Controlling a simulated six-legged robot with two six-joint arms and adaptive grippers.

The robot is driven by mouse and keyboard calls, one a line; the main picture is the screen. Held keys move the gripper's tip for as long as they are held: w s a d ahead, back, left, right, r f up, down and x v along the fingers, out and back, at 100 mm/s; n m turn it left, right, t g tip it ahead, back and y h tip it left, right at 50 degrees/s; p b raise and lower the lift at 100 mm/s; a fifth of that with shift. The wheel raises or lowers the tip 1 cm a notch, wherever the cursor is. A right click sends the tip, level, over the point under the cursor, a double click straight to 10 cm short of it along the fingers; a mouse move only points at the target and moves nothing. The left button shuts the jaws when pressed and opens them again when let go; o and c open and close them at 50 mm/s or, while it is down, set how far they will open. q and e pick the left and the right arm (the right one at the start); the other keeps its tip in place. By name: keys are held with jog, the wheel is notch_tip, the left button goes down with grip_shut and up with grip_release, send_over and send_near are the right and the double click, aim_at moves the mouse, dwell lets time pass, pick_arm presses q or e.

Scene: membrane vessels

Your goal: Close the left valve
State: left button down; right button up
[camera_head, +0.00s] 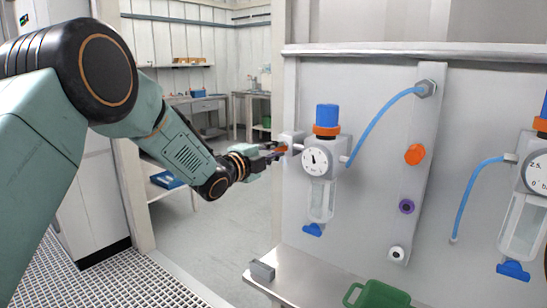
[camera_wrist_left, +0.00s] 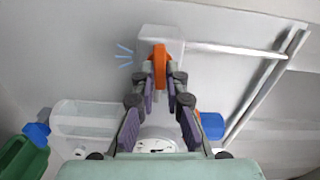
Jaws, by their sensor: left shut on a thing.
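The left valve is a pale grey block (camera_head: 291,141) with an orange handle (camera_wrist_left: 159,66), on the left side of the left pressure vessel (camera_head: 321,165). My left gripper (camera_head: 275,151) reaches it from the left. In the left wrist view my left gripper (camera_wrist_left: 160,82) has its fingertips on both sides of the orange handle, shut on it. There the handle lies along the fingers, across the line of the thin pipe (camera_wrist_left: 235,50) that leaves the block to the right. In the head view the fingers partly hide the handle. My right gripper is in neither view.
The left vessel has a dial gauge (camera_head: 316,161) and blue cap (camera_head: 327,115). A blue hose (camera_head: 376,126) runs to a panel with coloured ports (camera_head: 414,154). A second vessel (camera_head: 524,226) hangs right. An open doorway lies left.

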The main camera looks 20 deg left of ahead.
pick_arm(q)
jog(key=shift+r+m+b, duration=0.2)
jog(key=shift+m+b, duration=0.15)
jog(key=shift+m, duration=0.25)
jog(key=c, duration=1.4)
grip_release()
jog(key=shift+d, duration=0.1)
jog(key=shift+f, duration=0.15)
jog(key=shift+w, duration=0.1)
jog(key=v, duration=1.2)
